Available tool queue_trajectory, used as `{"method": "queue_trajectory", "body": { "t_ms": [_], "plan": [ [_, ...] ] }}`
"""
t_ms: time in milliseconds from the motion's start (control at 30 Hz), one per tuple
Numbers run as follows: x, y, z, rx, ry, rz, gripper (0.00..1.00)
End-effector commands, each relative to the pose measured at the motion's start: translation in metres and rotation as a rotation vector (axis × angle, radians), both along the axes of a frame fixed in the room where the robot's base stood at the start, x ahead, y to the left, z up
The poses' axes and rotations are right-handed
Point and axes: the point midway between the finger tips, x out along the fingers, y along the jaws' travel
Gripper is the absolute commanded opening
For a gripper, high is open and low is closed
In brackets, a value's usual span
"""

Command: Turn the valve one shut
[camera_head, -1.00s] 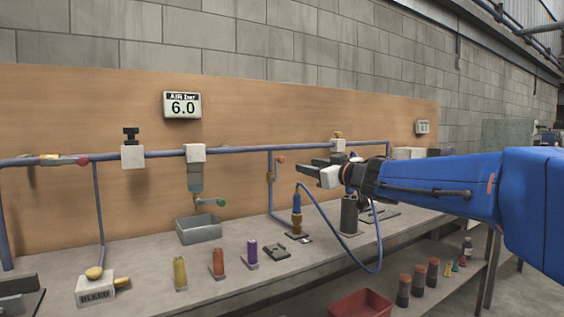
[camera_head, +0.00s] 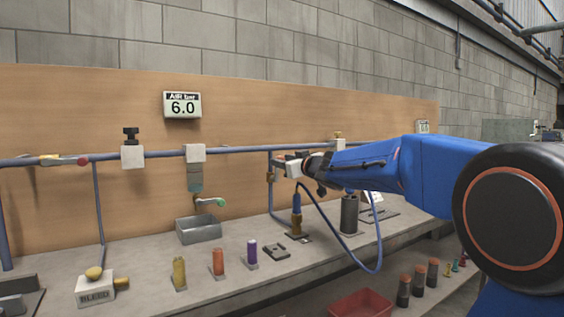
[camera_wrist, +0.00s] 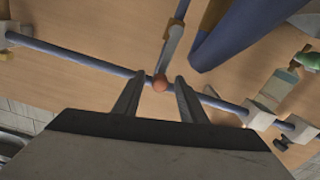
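A red-orange ball knob (camera_wrist: 160,84) shows in the wrist view, near where a drop pipe meets the main air pipe. A brass-coloured fitting (camera_head: 270,176) sits lower on that drop pipe. I see no number on this valve. My gripper (camera_wrist: 158,86) is open, with one finger on each side of the knob in the wrist view. I cannot tell whether either finger touches it. In the head view, my gripper (camera_head: 283,162) is at the drop pipe and hides the knob.
A pressure display (camera_head: 182,105) reads 6.0. Another red-ended lever (camera_head: 82,160) is on the pipe at far left. A blue hose (camera_head: 352,263) hangs below my arm. A metal bin (camera_head: 199,229) and several coloured cylinders stand on the bench (camera_head: 150,262).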

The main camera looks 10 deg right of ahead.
Motion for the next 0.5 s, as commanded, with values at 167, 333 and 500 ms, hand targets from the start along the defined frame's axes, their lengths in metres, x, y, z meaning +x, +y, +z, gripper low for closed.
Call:
{"method": "queue_trajectory", "body": {
  "t_ms": [167,333,500],
  "plan": [
    [0.0086,0.0028,0.0001,0.001,0.000,0.000,0.38],
    [0.0098,0.0031,0.0001,0.001,0.000,0.000,0.38],
    [0.0096,0.0031,0.0001,0.001,0.000,0.000,0.26]
  ]
}}
